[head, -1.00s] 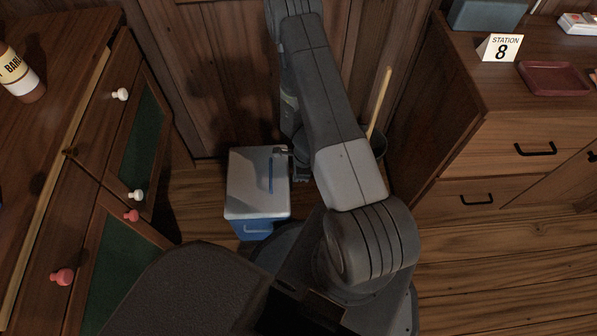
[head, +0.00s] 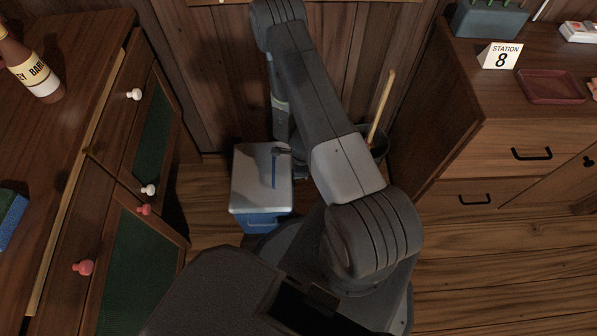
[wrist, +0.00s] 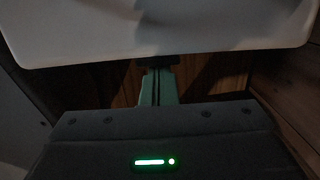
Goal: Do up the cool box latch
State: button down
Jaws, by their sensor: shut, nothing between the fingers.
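The cool box (head: 258,215) stands on the floor in the head view, blue with a white lid (head: 250,170). The lid looks down on the box. A thin blue strip (head: 274,172) shows on the lid top. I cannot make out the latch clearly. My gripper (head: 283,151) is at the lid's far right part, partly hidden by my arm. In the wrist view the pale lid (wrist: 160,30) fills the top. My gripper (wrist: 157,64) is shut and empty, its dark tips at the lid's near edge; I cannot tell whether they touch.
A cabinet with knobs (head: 83,267) stands close on the left, a bottle (head: 40,82) on it. A drawer cabinet (head: 530,150) is on the right. A dark bucket (head: 376,147) with a wooden handle stands right of my arm. A wooden wall is behind; floor at right is clear.

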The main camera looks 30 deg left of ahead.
jog(key=shift+a, duration=0.1)
notch_tip(320, 180, up, 11)
jog(key=p, duration=0.3)
jog(key=shift+w+d, duration=0.15)
jog(key=shift+d, duration=0.2)
dwell(0.4)
jog(key=shift+f, duration=0.2)
notch_tip(320, 180, down, 9)
jog(key=b, duration=0.2)
jog(key=shift+a+f, duration=0.15)
jog(key=shift+a, duration=0.1)
dwell(0.3)
